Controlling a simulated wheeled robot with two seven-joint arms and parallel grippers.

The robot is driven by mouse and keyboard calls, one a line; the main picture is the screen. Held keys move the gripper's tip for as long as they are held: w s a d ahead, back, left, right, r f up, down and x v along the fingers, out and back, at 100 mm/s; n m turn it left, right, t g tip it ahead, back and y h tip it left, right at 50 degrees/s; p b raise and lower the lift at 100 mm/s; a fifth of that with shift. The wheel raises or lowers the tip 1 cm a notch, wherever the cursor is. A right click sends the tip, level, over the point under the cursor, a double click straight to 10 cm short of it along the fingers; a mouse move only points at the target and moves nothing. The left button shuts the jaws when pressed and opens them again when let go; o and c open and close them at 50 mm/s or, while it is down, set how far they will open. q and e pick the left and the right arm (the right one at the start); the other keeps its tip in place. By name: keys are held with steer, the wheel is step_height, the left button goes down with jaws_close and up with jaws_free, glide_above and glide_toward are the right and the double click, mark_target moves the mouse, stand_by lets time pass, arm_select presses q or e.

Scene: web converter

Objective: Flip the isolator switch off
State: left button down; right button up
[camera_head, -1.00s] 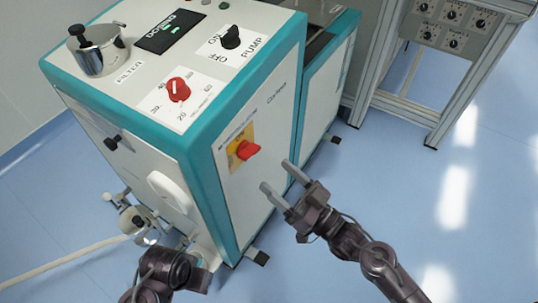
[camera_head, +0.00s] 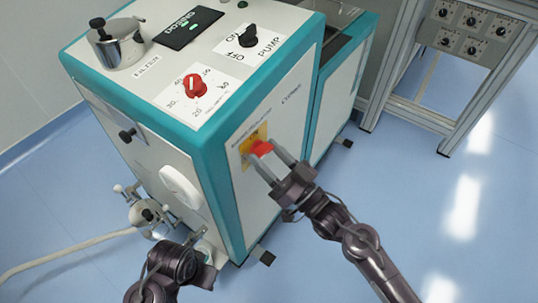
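The isolator switch has a red handle (camera_head: 263,148) on a yellow plate (camera_head: 246,146), on the white side panel of the teal-edged machine. My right gripper (camera_head: 266,157) is at the switch, with its two grey fingers apart and the red handle between them. I cannot tell whether the fingers touch the handle, and they hide part of it.
The machine's top (camera_head: 150,68) carries a red dial (camera_head: 194,86), a black pump switch (camera_head: 248,36) and a metal filter pot (camera_head: 116,46). A pipe valve (camera_head: 146,212) juts out at lower left. A metal frame with knobs (camera_head: 474,30) stands upper right. The blue floor at right is clear.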

steer(key=c, duration=0.5)
steer(key=n+g, duration=0.1)
steer(key=n, duration=0.1)
steer(key=n+y, duration=0.1)
steer(key=n, duration=0.2)
steer(key=shift+w+g+y, duration=0.1)
steer(key=shift+g+y, duration=0.2)
steer(key=shift+g, duration=0.1)
steer(key=shift+d, duration=0.1)
steer(key=o, duration=1)
steer(key=v, duration=0.8)
steer(key=shift+w, duration=0.1)
